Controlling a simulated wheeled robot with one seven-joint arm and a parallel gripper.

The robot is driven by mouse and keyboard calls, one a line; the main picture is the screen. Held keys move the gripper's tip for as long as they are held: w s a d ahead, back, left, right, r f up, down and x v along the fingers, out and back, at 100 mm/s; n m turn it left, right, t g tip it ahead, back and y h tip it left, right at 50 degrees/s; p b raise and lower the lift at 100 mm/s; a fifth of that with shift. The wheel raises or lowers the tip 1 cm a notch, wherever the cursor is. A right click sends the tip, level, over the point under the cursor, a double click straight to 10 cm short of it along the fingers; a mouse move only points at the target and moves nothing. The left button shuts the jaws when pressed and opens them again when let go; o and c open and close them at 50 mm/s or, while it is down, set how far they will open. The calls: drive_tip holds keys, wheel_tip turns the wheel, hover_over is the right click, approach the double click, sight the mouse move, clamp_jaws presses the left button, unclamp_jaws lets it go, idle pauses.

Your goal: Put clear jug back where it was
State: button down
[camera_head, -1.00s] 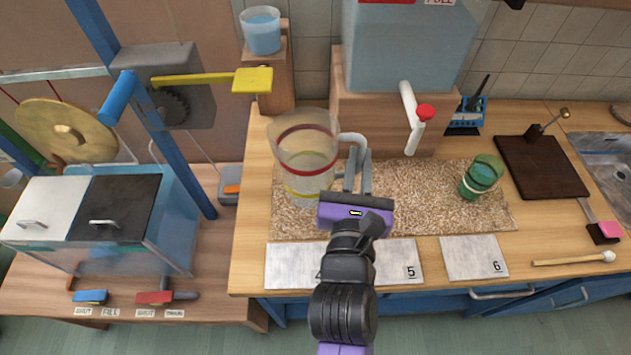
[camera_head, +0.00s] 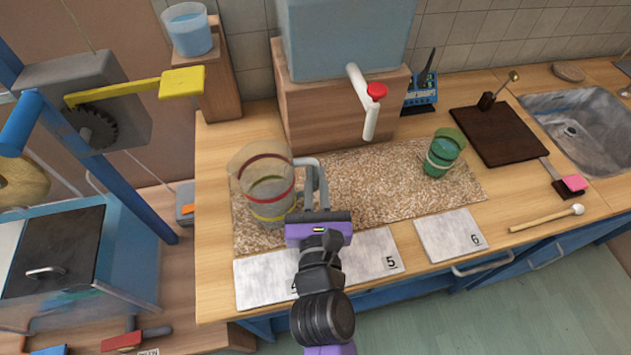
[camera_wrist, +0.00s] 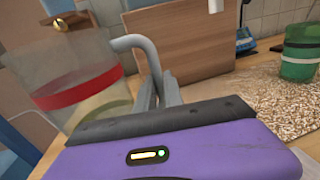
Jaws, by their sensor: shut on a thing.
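The clear jug (camera_head: 268,191) has a red band, a yellow band and a grey handle (camera_head: 307,161). It is upright over the left end of the speckled mat (camera_head: 370,190). I cannot tell for sure whether its base touches the mat. My purple gripper (camera_head: 314,188) is to the right of the jug and shut on its handle. In the wrist view the jug (camera_wrist: 85,85) fills the left side, and its handle reaches down between my fingers (camera_wrist: 158,92), partly hidden by the gripper body.
A big tank on a wooden block has a red-capped tap (camera_head: 368,100) behind the mat. A green cup (camera_head: 442,155) stands at the mat's right. Numbered plates (camera_head: 450,236) lie in front. A blue tub (camera_head: 190,35) on a stand and a yellow lever (camera_head: 140,88) are back left.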

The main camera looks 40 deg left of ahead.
drive_tip(key=shift+f, duration=0.15)
drive_tip(key=c, duration=1.5)
unclamp_jaws()
drive_tip(key=shift+o, duration=0.2)
drive_tip(key=shift+r, duration=0.3)
drive_tip(key=v, duration=1.2)
